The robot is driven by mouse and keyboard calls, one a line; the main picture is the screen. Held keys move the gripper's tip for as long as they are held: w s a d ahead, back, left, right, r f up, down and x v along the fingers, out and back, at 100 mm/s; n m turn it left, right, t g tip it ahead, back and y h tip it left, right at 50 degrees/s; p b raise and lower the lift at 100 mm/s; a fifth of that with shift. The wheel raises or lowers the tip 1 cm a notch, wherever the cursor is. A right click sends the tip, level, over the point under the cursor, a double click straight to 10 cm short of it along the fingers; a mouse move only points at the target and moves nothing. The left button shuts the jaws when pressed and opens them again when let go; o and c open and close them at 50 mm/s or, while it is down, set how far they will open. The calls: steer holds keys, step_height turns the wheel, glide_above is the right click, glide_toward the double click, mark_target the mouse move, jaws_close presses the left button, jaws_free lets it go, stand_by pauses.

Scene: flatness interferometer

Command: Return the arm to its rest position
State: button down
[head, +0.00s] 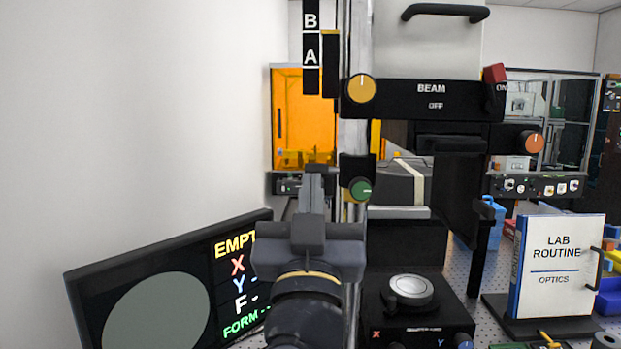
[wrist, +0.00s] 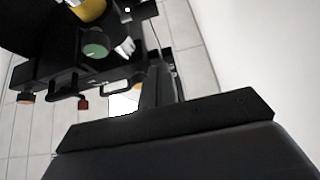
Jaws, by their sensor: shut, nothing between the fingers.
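My gripper (head: 313,180) is raised in front of the interferometer's column (head: 353,120), with its fingers pointing away from the head camera. The fingers are together with nothing between them. In the wrist view the dark gripper (wrist: 158,85) shows in front of the tiled floor. The beam unit (head: 425,99) is right of and above the gripper, with a yellow knob (head: 361,88) and a red switch (head: 495,73) by the word ON. A green knob (head: 360,189) sits just right of the gripper. I cannot tell the exact gap between gripper and column.
A monitor (head: 168,285) reading EMPTY stands at lower left. A round silver stage (head: 408,291) sits on a black base at lower right of the gripper. A LAB ROUTINE binder (head: 558,265) stands farther right. The white wall (head: 130,110) at left is bare.

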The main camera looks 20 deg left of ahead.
steer(key=shift+s+d+f, duration=0.2)
steer(key=shift+s+f, duration=0.1)
steer(key=shift+s, duration=0.1)
